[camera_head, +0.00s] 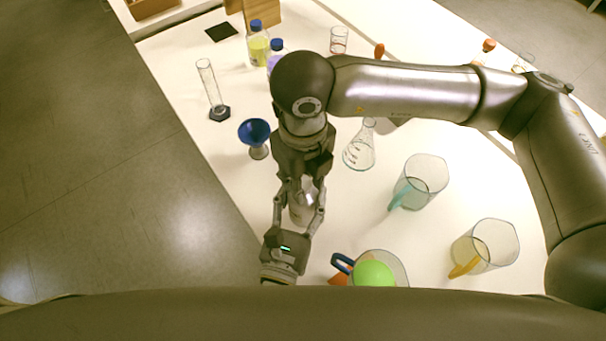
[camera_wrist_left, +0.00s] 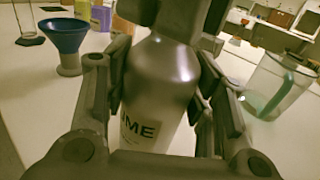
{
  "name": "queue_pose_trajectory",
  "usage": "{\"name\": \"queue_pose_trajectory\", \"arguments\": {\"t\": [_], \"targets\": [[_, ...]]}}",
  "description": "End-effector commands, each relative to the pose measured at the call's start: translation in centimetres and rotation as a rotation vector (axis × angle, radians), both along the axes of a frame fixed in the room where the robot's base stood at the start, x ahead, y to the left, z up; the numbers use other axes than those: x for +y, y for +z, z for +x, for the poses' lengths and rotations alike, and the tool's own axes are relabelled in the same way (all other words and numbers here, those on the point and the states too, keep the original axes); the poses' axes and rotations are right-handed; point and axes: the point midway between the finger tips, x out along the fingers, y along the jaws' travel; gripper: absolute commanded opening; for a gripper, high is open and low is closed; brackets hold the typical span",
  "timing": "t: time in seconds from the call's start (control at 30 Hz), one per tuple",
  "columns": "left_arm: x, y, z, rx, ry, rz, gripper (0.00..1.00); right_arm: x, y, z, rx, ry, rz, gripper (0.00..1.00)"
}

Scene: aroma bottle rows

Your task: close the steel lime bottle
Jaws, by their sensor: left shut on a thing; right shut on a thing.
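The steel lime bottle (camera_wrist_left: 160,85) stands upright in the left wrist view, its label reading "IME" in the visible part. In the head view its body (camera_head: 301,208) shows between the two grippers. My left gripper (camera_head: 299,214) is shut around the bottle's body, with a finger on each side (camera_wrist_left: 158,108). My right gripper (camera_head: 303,180) points down from above and is shut at the bottle's top; its dark fingers also show in the left wrist view (camera_wrist_left: 172,14). The bottle's mouth and the cap are hidden by the right gripper, so I cannot see how the cap sits.
A blue funnel (camera_head: 255,133) and a graduated cylinder (camera_head: 211,92) stand left of my right gripper. An Erlenmeyer flask (camera_head: 359,150), a teal-handled beaker (camera_head: 421,182) and a yellow-handled beaker (camera_head: 486,246) stand to the right. A beaker with a green ball (camera_head: 374,273) is near the front edge.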

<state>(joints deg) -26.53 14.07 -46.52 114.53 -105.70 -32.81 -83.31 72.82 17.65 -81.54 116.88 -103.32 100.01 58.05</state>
Motion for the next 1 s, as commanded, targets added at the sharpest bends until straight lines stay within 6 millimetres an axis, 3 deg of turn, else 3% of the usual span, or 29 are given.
{"name": "queue_pose_trajectory", "arguments": {"t": [1.0], "targets": [[0.01, -0.10, -0.04, 0.002, 0.000, 0.001, 0.00, 0.04, -0.10, -0.01, 0.003, -1.829, 0.000, 0.21]]}}
